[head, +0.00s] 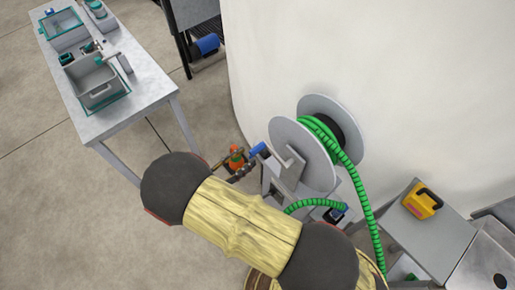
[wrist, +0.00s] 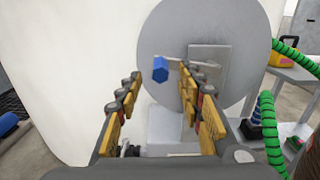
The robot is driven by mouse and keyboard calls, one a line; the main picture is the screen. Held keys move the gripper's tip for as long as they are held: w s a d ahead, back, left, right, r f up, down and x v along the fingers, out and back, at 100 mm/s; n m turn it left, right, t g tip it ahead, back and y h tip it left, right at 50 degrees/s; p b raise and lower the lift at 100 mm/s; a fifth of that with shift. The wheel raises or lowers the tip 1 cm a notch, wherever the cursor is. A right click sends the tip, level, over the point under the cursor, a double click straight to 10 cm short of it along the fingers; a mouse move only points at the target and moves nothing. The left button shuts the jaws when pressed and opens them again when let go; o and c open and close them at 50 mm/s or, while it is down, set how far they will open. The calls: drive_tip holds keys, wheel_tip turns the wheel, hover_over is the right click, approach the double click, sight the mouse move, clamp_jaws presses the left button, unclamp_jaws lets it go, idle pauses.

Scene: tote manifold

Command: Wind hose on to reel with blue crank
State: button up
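The reel (head: 291,134) has two grey discs with green ribbed hose (head: 347,161) partly wound between them. The hose hangs down from the reel towards the floor. The blue crank handle (head: 258,149) sticks out from the reel's near side on a grey arm. My gripper (head: 235,162) is just left of the handle in the head view. In the wrist view my gripper (wrist: 160,85) is open, its yellow fingers spread apart. The blue handle (wrist: 160,69) shows between the fingertips, apart from both fingers, with the reel disc (wrist: 225,40) behind it. The gripper holds nothing.
A grey table (head: 150,78) with grey and teal totes (head: 99,90) stands at upper left. A large pale tank (head: 400,70) rises behind the reel. A low grey stand (head: 428,240) with a yellow box (head: 423,204) is at right. Floor is free at left.

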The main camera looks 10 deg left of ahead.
sight(257, 149)
drive_tip(key=b+x, duration=0.1)
drive_tip(key=x, duration=0.5)
drive_tip(key=shift+c, duration=1.1)
drive_tip(key=c, duration=0.7)
clamp_jaws()
